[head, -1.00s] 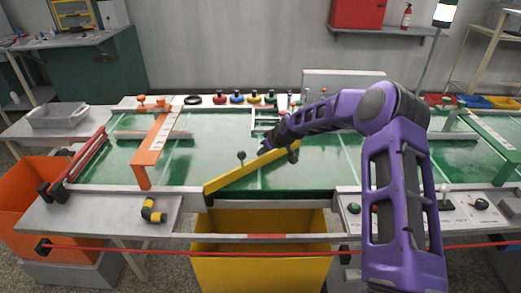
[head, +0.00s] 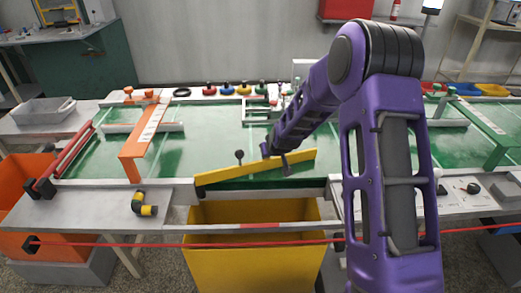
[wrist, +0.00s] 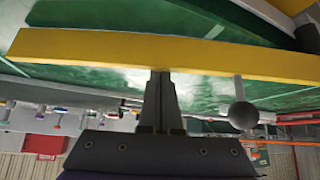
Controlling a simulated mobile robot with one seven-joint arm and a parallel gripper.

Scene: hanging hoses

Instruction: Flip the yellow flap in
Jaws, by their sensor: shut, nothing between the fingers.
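The yellow flap (head: 230,176) is a long flat bar on the green table, above the yellow bin. Its left end is at the table's front edge and it slants back to the right. A dark ball knob (head: 239,154) on a stem stands by it and also shows in the wrist view (wrist: 243,115). My gripper (head: 268,151) is shut and empty, at the flap's far side, right of the knob. In the wrist view the shut fingertips (wrist: 160,73) meet the flap's edge (wrist: 200,55); whether they press on it I cannot tell.
The yellow bin (head: 255,245) stands below the table front. A red cord (head: 120,243) runs across the front. An orange arm (head: 140,140) stands left on the green surface (head: 210,140). A black-and-yellow elbow piece (head: 143,204) lies on the left front ledge.

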